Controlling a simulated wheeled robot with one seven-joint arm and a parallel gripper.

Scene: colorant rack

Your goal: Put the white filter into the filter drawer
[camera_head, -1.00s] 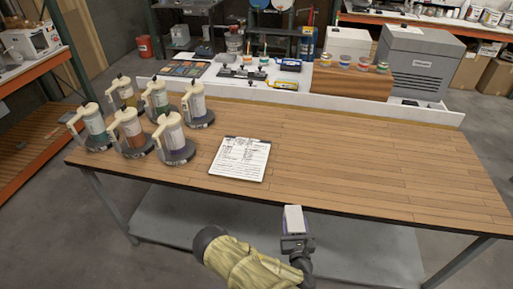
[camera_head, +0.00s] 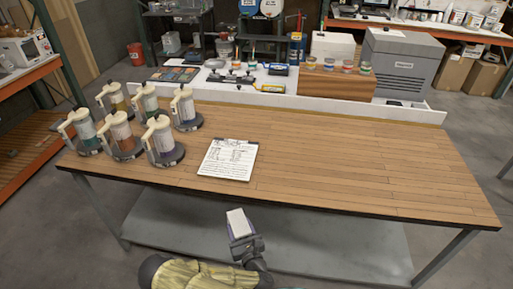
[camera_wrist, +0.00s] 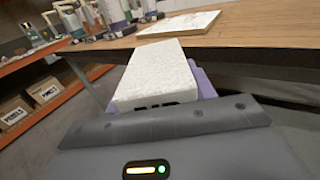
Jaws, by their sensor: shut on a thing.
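The white filter (camera_head: 238,222) is a white block held in my gripper (camera_head: 244,240), in front of the table's near edge in the head view. In the wrist view the white filter (camera_wrist: 160,72) shows large, with a rough white top and dark lettering on its near end. A purple part (camera_wrist: 203,84) shows beside and under it. My gripper is shut on the filter; the fingertips are mostly hidden by it. I cannot identify a filter drawer in either view.
A wooden table (camera_head: 340,165) has a broad clear top. A clipboard (camera_head: 228,160) lies near its front edge. Several colorant dispensers (camera_head: 165,145) stand at the left. A grey box-shaped machine (camera_head: 405,65) stands at the back right. A lower shelf (camera_head: 330,240) is under the table.

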